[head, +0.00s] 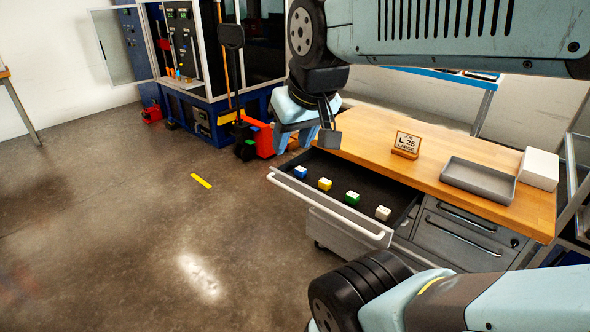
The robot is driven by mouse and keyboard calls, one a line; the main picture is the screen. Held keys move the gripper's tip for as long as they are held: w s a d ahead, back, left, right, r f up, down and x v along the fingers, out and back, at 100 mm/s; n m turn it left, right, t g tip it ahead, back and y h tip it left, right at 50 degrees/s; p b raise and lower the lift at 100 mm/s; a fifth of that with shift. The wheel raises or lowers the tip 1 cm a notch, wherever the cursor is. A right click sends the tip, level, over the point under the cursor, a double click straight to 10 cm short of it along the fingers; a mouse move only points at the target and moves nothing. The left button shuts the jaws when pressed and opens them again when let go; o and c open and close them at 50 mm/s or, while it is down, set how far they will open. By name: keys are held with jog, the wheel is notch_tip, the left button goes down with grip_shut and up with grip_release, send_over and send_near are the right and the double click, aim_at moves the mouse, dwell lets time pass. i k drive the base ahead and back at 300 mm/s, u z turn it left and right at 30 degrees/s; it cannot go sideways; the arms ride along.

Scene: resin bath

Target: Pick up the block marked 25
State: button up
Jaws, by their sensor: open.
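Several small blocks sit in a row in the open drawer (330,207): a blue one (300,172), a yellow one (325,184), a green one (352,198) and a white one (383,213). Each has a pale top, but any marks are too small to read, so I cannot tell which block is marked 25. A small sign (407,145) on the wooden worktop appears to read "L 25 LARGE". My gripper (318,138) is open and empty, pointing down near the back left of the drawer, above and apart from the blocks.
A grey tray (478,182) and a white box-like stack (539,168) sit on the worktop (370,130). The drawer's front rail (330,207) sticks out over the floor. A blue-framed cabinet (205,110) and red items (262,140) stand behind.

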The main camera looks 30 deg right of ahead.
aim_at(326, 184)
jog(key=i, duration=0.85)
jog(key=z, duration=0.05)
